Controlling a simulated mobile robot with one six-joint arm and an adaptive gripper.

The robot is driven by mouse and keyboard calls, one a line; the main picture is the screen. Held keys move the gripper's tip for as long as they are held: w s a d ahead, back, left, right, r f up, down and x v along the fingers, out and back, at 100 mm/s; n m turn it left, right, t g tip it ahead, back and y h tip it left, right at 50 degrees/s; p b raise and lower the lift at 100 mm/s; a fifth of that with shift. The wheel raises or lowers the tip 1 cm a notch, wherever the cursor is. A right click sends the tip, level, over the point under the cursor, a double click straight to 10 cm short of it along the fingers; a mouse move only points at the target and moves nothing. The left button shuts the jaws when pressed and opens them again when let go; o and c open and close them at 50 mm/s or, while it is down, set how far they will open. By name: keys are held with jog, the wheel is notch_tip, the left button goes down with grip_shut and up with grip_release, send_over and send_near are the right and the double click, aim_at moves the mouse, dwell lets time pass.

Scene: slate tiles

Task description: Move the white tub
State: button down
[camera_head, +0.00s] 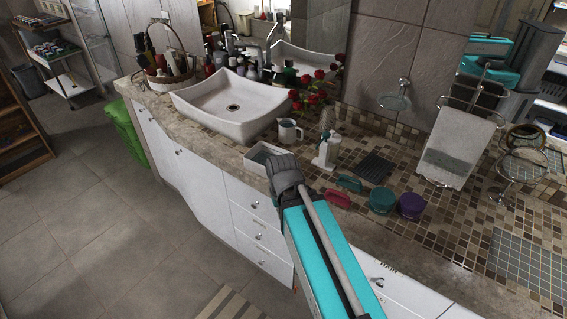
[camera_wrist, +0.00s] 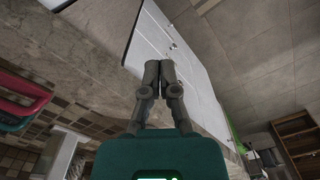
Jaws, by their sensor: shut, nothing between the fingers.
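The white tub (camera_head: 256,163) is a small open rectangular container with a grey-blue inside. It sits at the counter's front edge, below the sink in the head view; its right end is partly hidden behind my gripper. My gripper (camera_head: 283,162) is shut and empty, just right of the tub in that view. Whether it touches the tub I cannot tell. In the wrist view my gripper (camera_wrist: 160,66) has its fingers together, with white cabinet fronts beyond them. I cannot make out the tub there.
A grey mug (camera_head: 289,131) and a white pump bottle (camera_head: 327,151) stand close behind the tub. Red, teal and purple items (camera_head: 411,206) lie to the right. The white sink (camera_head: 232,104) is farther back. Open tiled floor (camera_head: 90,230) lies in front of the cabinets.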

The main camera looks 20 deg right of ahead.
jog(key=shift+w+a, duration=0.1)
jog(key=w+d+r+n+p, duration=0.2)
jog(key=w+r+n+p, duration=0.2)
jog(key=w, duration=0.8)
jog(key=w+d+r+n+p, duration=0.2)
jog(key=w+r+n+p, duration=0.2)
jog(key=w, duration=0.8)
jog(key=shift+w+r+p, duration=0.25)
jog(key=shift+r+p, duration=0.35)
jog(key=shift+r, duration=0.05)
jog(key=shift+f, duration=0.15)
notch_tip(320, 180, down, 10)
jog(key=b, duration=1)
jog(key=shift+s+d, duration=0.95)
jog(key=shift+s, duration=0.3)
jog(key=shift+s+d, duration=0.3)
jog(key=shift+d, duration=0.05)
